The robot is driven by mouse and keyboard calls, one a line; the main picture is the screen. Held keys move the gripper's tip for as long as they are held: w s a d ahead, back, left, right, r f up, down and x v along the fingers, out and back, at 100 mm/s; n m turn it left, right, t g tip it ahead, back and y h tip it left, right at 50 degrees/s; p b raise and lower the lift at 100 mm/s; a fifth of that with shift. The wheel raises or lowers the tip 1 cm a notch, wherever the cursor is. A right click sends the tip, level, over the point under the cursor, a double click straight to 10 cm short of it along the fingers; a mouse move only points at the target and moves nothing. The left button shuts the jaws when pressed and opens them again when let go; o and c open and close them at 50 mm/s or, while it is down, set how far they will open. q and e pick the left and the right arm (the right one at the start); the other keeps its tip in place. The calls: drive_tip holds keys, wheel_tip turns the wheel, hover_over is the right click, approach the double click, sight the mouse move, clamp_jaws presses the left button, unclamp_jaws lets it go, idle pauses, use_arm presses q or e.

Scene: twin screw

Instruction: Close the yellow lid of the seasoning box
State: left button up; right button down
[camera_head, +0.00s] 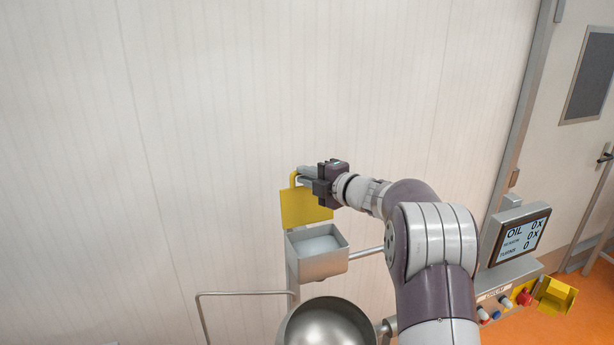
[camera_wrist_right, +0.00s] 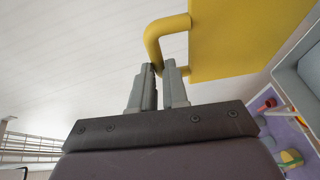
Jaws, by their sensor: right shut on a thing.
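The yellow lid (camera_head: 305,210) of the seasoning box stands upright and open at the back of the box. The grey metal seasoning box (camera_head: 320,265) is open at the top, with a pale surface inside. The lid's yellow bent handle (camera_wrist_right: 155,38) is at its top left in the head view. My right gripper (camera_head: 304,177) is shut on the handle. In the right wrist view the yellow lid (camera_wrist_right: 235,40) fills the upper right, and the handle's end sits between the two close fingertips (camera_wrist_right: 160,70). My left gripper is not in view.
A round metal bowl (camera_head: 327,325) is below the box, with a thin metal rail (camera_head: 245,293) to its left. A control panel with a display (camera_head: 521,237) and a yellow cover (camera_head: 556,295) stand at right. The pale wall (camera_head: 220,110) behind is bare.

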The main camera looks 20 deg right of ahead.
drive_tip(key=shift+s+f, duration=0.1)
drive_tip(key=shift+f, duration=0.35)
drive_tip(key=c, duration=1.4)
unclamp_jaws()
drive_tip(key=shift+d, duration=0.2)
drive_tip(key=shift+r, duration=0.1)
drive_tip(key=shift+r, duration=0.1)
drive_tip(key=r+v, duration=0.2)
drive_tip(key=v, duration=1.2)
drive_tip(key=shift+r+p, duration=0.35)
drive_tip(key=shift+p, duration=0.05)
